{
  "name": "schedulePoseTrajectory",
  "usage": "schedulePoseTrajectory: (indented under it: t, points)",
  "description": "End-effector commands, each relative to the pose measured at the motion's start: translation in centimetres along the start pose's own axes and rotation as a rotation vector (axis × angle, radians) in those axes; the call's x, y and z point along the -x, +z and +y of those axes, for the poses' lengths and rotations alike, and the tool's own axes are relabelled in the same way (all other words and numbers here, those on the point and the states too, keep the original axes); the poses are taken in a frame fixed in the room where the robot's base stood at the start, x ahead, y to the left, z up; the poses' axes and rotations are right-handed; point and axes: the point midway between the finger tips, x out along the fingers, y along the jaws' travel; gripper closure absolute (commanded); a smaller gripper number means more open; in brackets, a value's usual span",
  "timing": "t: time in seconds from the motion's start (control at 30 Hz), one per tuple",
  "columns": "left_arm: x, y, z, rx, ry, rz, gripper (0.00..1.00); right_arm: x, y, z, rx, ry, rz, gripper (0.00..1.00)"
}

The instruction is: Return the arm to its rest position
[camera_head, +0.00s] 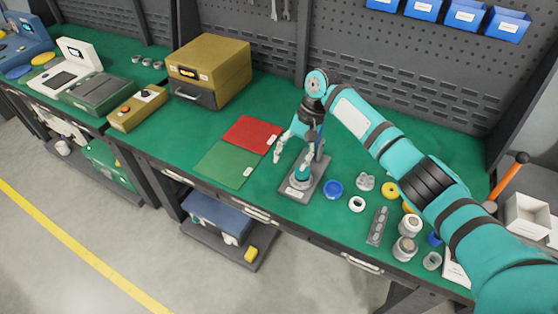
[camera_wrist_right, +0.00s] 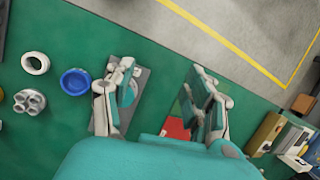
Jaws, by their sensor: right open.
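My right arm reaches in from the lower right in the head view, over the green bench (camera_head: 330,120). My right gripper (camera_head: 295,150) points down with its fingers spread and nothing between them. In the right wrist view the gripper (camera_wrist_right: 163,95) is also open, with green bench top between the fingers. A grey test stand (camera_head: 288,190) with a teal and white part (camera_head: 302,174) on it stands close by the gripper, partly hidden by a finger. My left gripper is not in view.
Red (camera_head: 252,136) and green (camera_head: 229,164) mats lie left of the gripper. A blue ring (camera_head: 333,189), a white ring (camera_head: 357,204) and several small parts lie to its right. A yellow-brown box (camera_head: 220,66) stands behind left. A perforated back panel (camera_head: 400,70) bounds the bench.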

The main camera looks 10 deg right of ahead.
Motion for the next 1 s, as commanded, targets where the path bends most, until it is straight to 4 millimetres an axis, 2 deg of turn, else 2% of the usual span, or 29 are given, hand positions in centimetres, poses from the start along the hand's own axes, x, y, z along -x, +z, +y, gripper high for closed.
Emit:
schedulePoseTrajectory:
  t: [0.17, 0.63, 0.73, 0.87, 1.0]
  points:
    - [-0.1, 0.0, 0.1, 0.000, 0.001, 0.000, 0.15, -0.7, 0.3, 0.8, 0.000, -0.001, 0.001, 0.45]
    - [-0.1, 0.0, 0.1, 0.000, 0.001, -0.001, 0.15, -0.7, 0.4, 0.8, 0.001, -0.001, 0.000, 0.45]
    - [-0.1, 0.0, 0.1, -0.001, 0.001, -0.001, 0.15, -1.3, 0.7, 0.9, 0.015, 0.000, -0.002, 0.45]
    - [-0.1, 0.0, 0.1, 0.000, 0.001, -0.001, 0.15, -4.8, 2.9, 1.3, 0.112, 0.001, -0.008, 0.45]
    - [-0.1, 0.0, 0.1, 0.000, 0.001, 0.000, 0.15, -10.1, 7.3, 2.5, 0.298, -0.024, 0.012, 0.45]
